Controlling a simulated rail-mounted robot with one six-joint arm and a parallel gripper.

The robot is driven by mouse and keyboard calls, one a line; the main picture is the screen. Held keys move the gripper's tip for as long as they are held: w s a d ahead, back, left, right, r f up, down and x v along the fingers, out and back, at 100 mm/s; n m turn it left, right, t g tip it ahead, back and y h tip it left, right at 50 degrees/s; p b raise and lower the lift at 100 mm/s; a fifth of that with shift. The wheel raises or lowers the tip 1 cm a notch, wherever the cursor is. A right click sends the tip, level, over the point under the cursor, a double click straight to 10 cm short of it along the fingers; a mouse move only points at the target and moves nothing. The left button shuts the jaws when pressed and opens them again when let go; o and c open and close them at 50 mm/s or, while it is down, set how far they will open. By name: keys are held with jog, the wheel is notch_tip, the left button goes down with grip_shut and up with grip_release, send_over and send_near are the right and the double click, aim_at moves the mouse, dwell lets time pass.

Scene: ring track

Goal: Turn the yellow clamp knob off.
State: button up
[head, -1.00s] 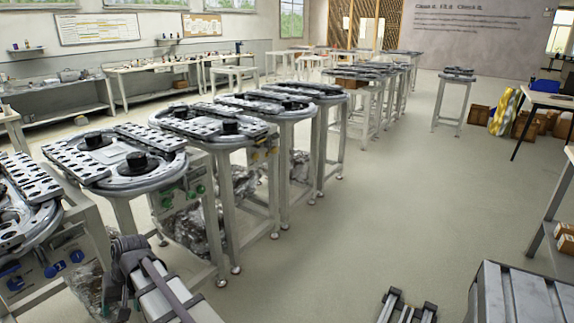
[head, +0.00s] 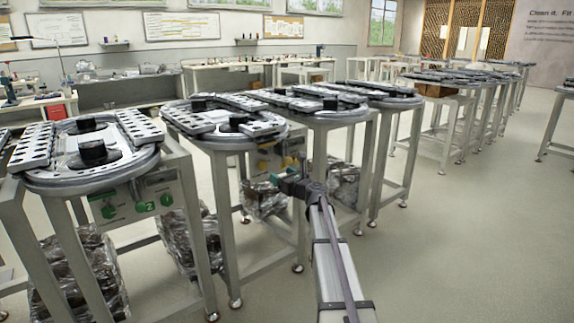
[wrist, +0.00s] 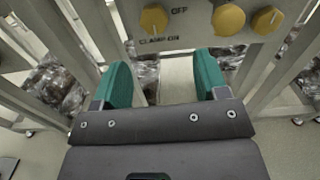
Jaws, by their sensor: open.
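The yellow clamp knob (wrist: 154,19) is at the top of the wrist view, left of centre, on a pale panel. "OFF" is printed to its right and "CLAMP ON" below it. I cannot tell for sure which mark it points to. My gripper (wrist: 162,72) has two green fingers, spread apart with nothing between them. They are below the knob in the picture and apart from it. In the head view my gripper (head: 277,180) is in front of the yellow-knob panel (head: 260,164) under a ring-track table, partly covering that station.
Two more yellow knobs, one in the middle (wrist: 228,19) and one on the right (wrist: 267,19), share the panel. Table legs stand on both sides. Wrapped bundles (head: 262,198) lie under the table. A green-knob panel (head: 137,200) is on the table to the left. Floor at right is clear.

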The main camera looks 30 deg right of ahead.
aim_at(264, 167)
jog(key=w+a, duration=0.1)
jog(key=w, duration=0.6)
jog(key=w+a, duration=0.1)
jog(key=w, duration=0.2)
jog(key=shift+w+a, duration=0.3)
jog(key=shift+w, duration=0.05)
jog(key=shift+c, duration=0.2)
jog(key=c, duration=0.9)
